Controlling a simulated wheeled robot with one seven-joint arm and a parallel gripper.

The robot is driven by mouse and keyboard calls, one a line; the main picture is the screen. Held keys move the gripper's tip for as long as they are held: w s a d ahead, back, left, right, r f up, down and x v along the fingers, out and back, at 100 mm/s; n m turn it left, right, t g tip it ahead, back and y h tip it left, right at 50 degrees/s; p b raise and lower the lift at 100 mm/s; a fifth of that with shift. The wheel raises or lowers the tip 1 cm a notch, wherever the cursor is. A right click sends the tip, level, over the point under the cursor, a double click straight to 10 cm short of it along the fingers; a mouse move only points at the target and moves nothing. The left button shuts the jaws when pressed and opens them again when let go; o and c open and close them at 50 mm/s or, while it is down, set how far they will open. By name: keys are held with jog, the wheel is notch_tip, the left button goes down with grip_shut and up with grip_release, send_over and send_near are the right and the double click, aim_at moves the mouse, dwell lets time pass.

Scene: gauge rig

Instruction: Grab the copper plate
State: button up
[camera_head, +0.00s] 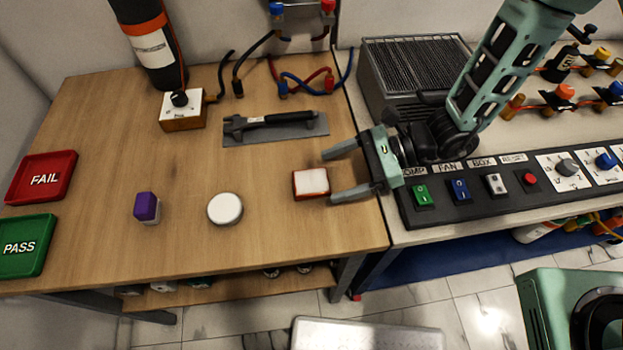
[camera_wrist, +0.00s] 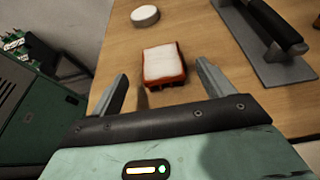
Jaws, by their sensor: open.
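A small block with a copper-red rim and a white top (camera_head: 311,183) lies on the wooden table near its right edge; it is the only copper-coloured piece on the table and fits the copper plate best. It also shows in the wrist view (camera_wrist: 163,63). My gripper (camera_head: 329,177) is open and empty, reaching in from the right. Its fingertips, also in the wrist view (camera_wrist: 162,70), are on either side of the block's near end. No contact shows, and the height of the fingers above the table is hard to tell.
A white round disc (camera_head: 225,209) and a purple-and-white block (camera_head: 147,208) are to the left. A trowel-like tool (camera_head: 275,127) lies behind. Red FAIL (camera_head: 42,177) and green PASS (camera_head: 27,246) trays stand far left. A switch panel (camera_head: 480,195) is right, under my arm.

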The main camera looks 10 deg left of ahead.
aim_at(310, 181)
jog(key=shift+p+x, duration=0.95)
jog(key=shift+x, duration=2.15)
jog(key=shift+w, duration=0.1)
jog(key=c, duration=1.3)
jog(key=shift+c, duration=0.2)
